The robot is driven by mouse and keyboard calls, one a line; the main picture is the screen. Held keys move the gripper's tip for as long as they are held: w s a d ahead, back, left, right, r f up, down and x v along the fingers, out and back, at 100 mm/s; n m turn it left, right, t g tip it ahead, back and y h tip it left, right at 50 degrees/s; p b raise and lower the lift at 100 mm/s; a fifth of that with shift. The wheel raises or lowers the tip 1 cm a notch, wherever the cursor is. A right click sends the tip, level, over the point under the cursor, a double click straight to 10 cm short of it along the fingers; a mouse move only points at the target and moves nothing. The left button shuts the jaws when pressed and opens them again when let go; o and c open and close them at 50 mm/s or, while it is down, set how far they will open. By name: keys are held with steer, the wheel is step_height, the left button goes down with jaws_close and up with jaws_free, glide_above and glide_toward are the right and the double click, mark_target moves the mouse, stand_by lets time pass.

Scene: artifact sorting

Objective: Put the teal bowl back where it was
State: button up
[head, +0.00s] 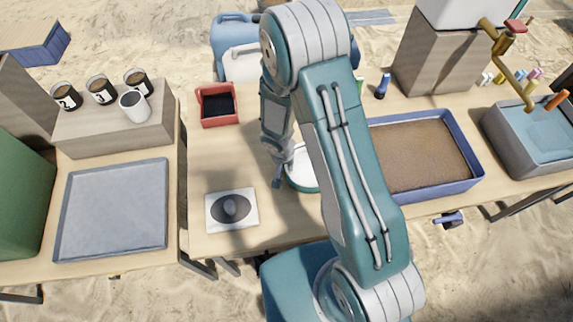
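The teal bowl (301,182), with a pale inside, sits on the middle table just left of the blue sand tray. My arm hides its right part. My gripper (279,180) points down at the bowl's left edge, with one finger visible outside the rim. The other finger is hard to make out, so I cannot tell whether it is closed on the rim.
A red bin (218,105) stands behind left. The blue tray of brown sand (477,178) is right. The left table holds a grey tray (112,161) and several mugs on a block (118,134).

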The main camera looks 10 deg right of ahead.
steer(key=shift+o, duration=0.3)
steer(key=shift+r, duration=0.1)
steer(key=shift+a+r, duration=0.1)
steer(key=shift+r, duration=0.25)
step_height(320, 180, up, 11)
steer(key=a, duration=0.1)
steer(key=shift+s+a, duration=0.25)
steer(key=shift+s, duration=0.1)
step_height(320, 180, up, 10)
steer(key=d+t, duration=0.1)
steer(key=d, duration=0.2)
steer(key=s+d+r+n+t, duration=0.1)
steer(key=s+d+r+t, duration=0.1)
steer(key=s+r, duration=0.6)
steer(key=s+d+r+n+t+y, duration=0.1)
steer(key=s+d+r+n, duration=0.1)
steer(key=s+r, duration=0.5)
step_height(320, 180, up, 3)
steer(key=shift+s+d+n+t+y, duration=0.3)
steer(key=shift+s+d+t, duration=0.1)
steer(key=shift+d, duration=0.3)
